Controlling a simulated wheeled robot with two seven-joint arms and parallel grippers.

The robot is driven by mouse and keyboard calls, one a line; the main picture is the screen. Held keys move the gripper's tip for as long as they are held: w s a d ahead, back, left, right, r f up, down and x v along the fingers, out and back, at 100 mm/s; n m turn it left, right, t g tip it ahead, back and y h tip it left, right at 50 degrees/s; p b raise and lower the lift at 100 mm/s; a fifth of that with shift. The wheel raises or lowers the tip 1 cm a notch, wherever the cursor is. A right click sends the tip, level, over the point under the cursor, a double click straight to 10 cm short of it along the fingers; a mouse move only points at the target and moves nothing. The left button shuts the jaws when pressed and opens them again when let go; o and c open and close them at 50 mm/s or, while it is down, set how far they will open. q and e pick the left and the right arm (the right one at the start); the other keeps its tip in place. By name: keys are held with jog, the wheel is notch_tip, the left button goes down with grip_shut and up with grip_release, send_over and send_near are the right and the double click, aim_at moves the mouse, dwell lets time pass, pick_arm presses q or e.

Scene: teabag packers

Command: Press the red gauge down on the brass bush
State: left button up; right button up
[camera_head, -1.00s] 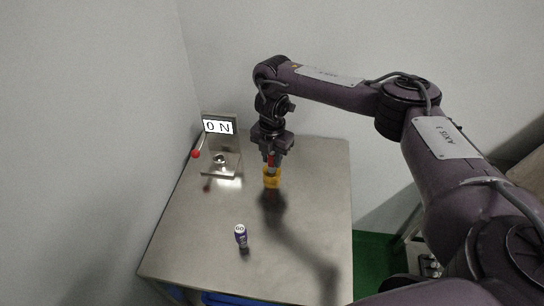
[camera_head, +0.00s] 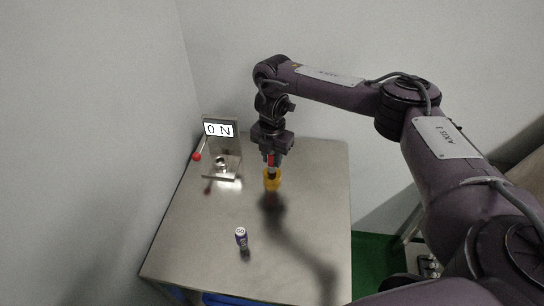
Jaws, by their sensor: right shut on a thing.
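My right gripper (camera_head: 271,155) points down over the table and is shut on a slim red gauge (camera_head: 270,161). On the back left of the table stands a metal press fixture with a display (camera_head: 219,130) reading 0 N. A small shiny round bush (camera_head: 221,162) sits on its base, left of my right gripper and apart from it; its brass colour is not clear. My left gripper is not in view.
A small purple cylinder with a pale marked top (camera_head: 241,238) stands near the front of the metal table (camera_head: 190,240). A red ball-ended lever (camera_head: 197,157) is at the fixture's left side. Walls are close behind and left. The table's right side is clear.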

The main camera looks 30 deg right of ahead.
jog(key=shift+r+p, duration=1.85)
jog(key=shift+r, duration=0.45)
